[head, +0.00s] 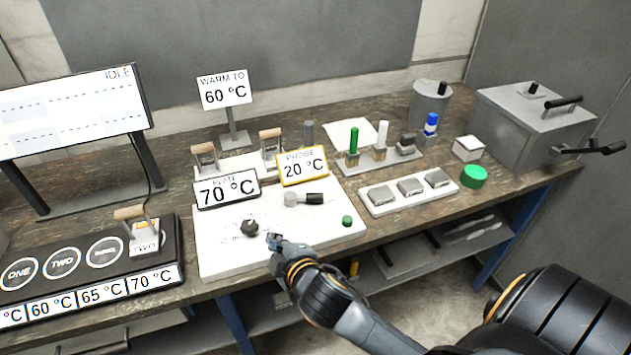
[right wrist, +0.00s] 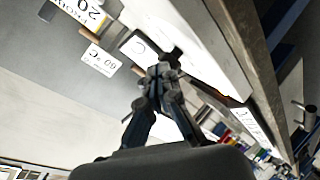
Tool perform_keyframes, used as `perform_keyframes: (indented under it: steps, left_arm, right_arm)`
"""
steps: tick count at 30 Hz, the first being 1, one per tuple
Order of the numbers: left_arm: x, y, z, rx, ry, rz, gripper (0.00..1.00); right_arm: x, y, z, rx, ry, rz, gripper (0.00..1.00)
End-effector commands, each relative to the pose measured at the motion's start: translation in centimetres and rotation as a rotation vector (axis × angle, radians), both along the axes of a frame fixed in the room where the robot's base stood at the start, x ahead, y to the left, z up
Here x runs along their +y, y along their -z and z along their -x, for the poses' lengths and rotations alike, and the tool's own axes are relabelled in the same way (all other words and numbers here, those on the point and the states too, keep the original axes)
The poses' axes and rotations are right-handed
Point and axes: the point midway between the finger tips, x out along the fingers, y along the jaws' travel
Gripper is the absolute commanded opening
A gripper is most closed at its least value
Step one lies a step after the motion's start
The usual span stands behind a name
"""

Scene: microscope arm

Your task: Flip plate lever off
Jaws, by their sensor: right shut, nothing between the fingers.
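The white hot plate unit (head: 215,262) sits at the table's front edge. On its top is a lever with a round silver pivot (head: 291,199) and a black handle (head: 314,199) that points right. A dark knob (head: 249,228) is on the left of the unit and a green button (head: 347,221) on the right. My right gripper (head: 273,240) is shut and empty, over the front part of the unit, right of the knob and below the lever in the picture. In the right wrist view its closed fingers (right wrist: 162,78) are near the white unit. My left gripper is not in view.
The plate display (head: 228,189) reads 70 °C and the probe display (head: 303,166) reads 20 °C, behind the lever. A sign (head: 224,90) says warm to 60 °C. A black block station (head: 80,245) is left; a tray with metal blocks (head: 410,189) is right.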

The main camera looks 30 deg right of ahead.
Motion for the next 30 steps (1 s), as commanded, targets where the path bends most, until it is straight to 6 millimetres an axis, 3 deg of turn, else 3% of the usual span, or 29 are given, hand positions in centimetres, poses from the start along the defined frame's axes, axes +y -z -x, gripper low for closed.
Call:
perform_keyframes:
  steps: [4,6,9,12,15,18,20,23,24,26,29,30]
  left_arm:
    - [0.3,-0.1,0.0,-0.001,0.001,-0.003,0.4]
    - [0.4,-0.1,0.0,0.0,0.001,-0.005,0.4]
    - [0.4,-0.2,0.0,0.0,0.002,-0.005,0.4]
    - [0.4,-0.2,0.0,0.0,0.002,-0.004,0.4]
    - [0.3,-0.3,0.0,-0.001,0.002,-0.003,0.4]
    - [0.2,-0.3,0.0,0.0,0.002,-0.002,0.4]
    - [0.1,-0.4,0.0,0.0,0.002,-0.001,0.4]
    - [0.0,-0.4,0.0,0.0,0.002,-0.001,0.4]
    - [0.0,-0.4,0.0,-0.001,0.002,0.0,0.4]
    - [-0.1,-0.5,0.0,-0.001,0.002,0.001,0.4]
    - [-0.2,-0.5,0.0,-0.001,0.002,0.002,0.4]
    - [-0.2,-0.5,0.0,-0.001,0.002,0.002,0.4]
  right_arm:
    - [2.6,-6.4,-4.3,-0.267,-0.178,0.28,0.0]
    - [4.8,-10.1,-6.0,-0.43,-0.282,0.469,0.0]
    - [8.8,-14.9,-7.1,-0.679,-0.437,0.783,0.0]
    - [12.9,-17.8,-6.9,-0.915,-0.583,1.116,0.0]
    - [16.5,-18.6,-6.1,-1.136,-0.725,1.462,0.0]
    - [18.8,-17.4,-5.3,-1.338,-0.874,1.815,0.0]
    - [19.3,-15.8,-5.1,-1.446,-0.971,2.028,0.0]
    - [18.3,-12.5,-5.5,-1.602,-1.16,2.373,0.0]
    - [17.2,-11.1,-5.9,1.54,1.166,-2.338,0.0]
    - [14.7,-9.0,-6.8,1.371,1.127,-2.161,0.0]
    - [8.7,-6.4,-8.7,1.106,1.097,-1.86,0.0]
    - [5.8,-5.7,-9.5,1.008,1.096,-1.74,0.0]
